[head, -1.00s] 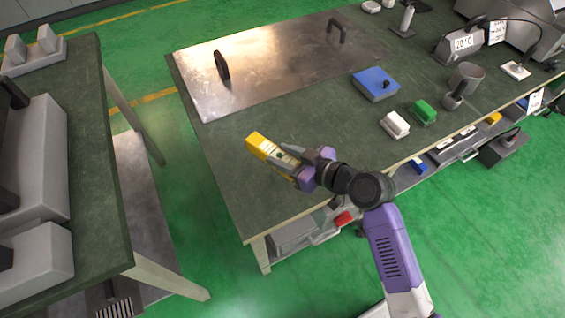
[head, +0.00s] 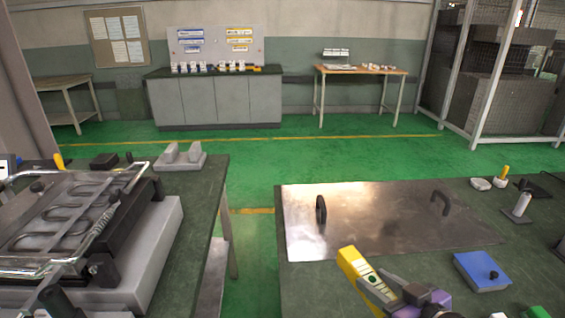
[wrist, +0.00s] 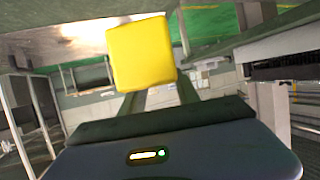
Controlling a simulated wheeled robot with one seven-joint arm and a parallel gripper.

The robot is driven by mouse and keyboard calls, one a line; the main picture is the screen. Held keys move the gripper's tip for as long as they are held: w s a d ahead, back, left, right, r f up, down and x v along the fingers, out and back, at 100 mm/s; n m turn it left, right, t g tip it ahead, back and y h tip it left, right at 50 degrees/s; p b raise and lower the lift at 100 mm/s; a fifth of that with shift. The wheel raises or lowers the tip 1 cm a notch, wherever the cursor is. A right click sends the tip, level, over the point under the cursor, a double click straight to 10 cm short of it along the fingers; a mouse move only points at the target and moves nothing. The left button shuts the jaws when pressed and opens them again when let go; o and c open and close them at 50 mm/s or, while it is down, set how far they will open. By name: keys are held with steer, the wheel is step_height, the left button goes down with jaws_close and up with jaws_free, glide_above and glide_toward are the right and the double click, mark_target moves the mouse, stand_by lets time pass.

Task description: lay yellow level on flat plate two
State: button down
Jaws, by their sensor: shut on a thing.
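The yellow level (head: 352,264) is in my gripper (head: 375,287), at the lower right of the head view. It is held tilted, its yellow end pointing up and to the left, near the front edge of a shiny metal plate. In the wrist view the level (wrist: 142,53) shows as a yellow block end beyond the gripper body. A flat metal plate (head: 375,215) with two dark handles lies on the right green-topped bench. No number shows on it, so I cannot tell whether it is plate two.
A blue box (head: 482,271) with a black knob sits right of the plate. On the left bench stands a machine with a clear-covered frame (head: 70,215) and a grey two-block fixture (head: 181,157). A floor gap (head: 250,250) separates the benches. Cabinets (head: 215,100) stand at the back wall.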

steer(key=shift+w+d+f+m+h+p, duration=0.25)
steer(key=shift+f+m+h, duration=0.15)
steer(key=shift+f, duration=0.2)
steer(key=shift+w+d+f+m+h+p, duration=0.2)
steer(key=shift+w+f+m+h, duration=0.15)
steer(key=shift+f, duration=0.25)
steer(key=s+a+f+h+p, duration=0.1)
steer(key=s+f, duration=0.2)
steer(key=f, duration=0.1)
steer(key=s+a+f+m+p, duration=0.1)
steer(key=s+f+p, duration=0.1)
steer(key=f, duration=0.3)
steer(key=s+a+f+m+h+p, duration=0.1)
steer(key=s+f, duration=0.4)
steer(key=shift+f+t+h+p, duration=0.15)
steer(key=shift+t+h+p, duration=0.15)
steer(key=shift+t+h, duration=0.1)
steer(key=shift+s+d+f, duration=0.1)
steer(key=shift+s+d, duration=0.1)
steer(key=shift+s, duration=0.05)
